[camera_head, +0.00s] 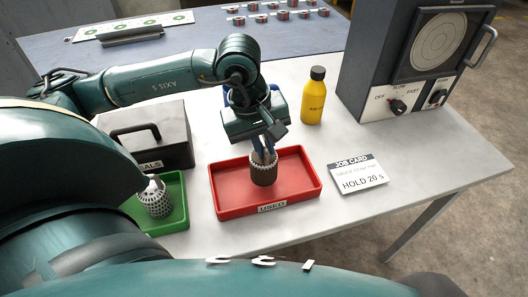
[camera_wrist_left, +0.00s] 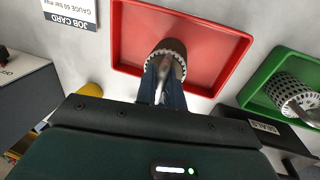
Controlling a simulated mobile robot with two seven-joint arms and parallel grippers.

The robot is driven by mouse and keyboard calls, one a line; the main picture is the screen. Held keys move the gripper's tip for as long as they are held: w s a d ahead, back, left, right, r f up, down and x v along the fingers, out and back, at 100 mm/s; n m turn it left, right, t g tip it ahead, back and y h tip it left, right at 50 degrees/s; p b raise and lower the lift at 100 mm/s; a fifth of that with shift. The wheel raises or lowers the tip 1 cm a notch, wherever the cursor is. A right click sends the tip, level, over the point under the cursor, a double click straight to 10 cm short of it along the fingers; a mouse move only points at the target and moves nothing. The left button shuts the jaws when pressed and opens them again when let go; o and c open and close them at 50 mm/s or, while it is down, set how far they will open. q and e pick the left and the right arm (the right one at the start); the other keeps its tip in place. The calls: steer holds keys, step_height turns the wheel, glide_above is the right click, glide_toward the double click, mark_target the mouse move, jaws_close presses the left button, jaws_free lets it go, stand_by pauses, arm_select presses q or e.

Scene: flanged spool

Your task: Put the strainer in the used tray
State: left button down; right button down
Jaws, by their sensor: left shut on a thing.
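The brown, dirty-looking strainer (camera_head: 264,175) has a toothed rim. It is upright over the floor of the red used tray (camera_head: 226,195), within its walls; I cannot tell whether its base touches the floor. My left gripper (camera_head: 263,156) reaches down from above and is shut on its upper part. The wrist view also shows the strainer (camera_wrist_left: 176,47) between my fingers (camera_wrist_left: 164,78), inside the red tray (camera_wrist_left: 210,82). My right gripper is not in view.
A pale perforated strainer (camera_head: 156,203) stands in a green tray (camera_head: 178,222) at the left. A dark seals box (camera_head: 165,155) is behind it. Bare table lies right.

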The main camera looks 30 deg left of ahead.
mark_target(253, 161)
arm_select(q)
steer(key=shift+f, duration=1.35)
steer(key=shift+f, duration=0.1)
steer(key=c, duration=2)
jaws_free()
steer(key=shift+f, duration=0.1)
steer(key=o, duration=0.5)
step_height(253, 161, up, 12)
steer(key=s+a, duration=0.1)
steer(key=shift+s+a, duration=0.3)
steer(key=shift+s, duration=0.05)
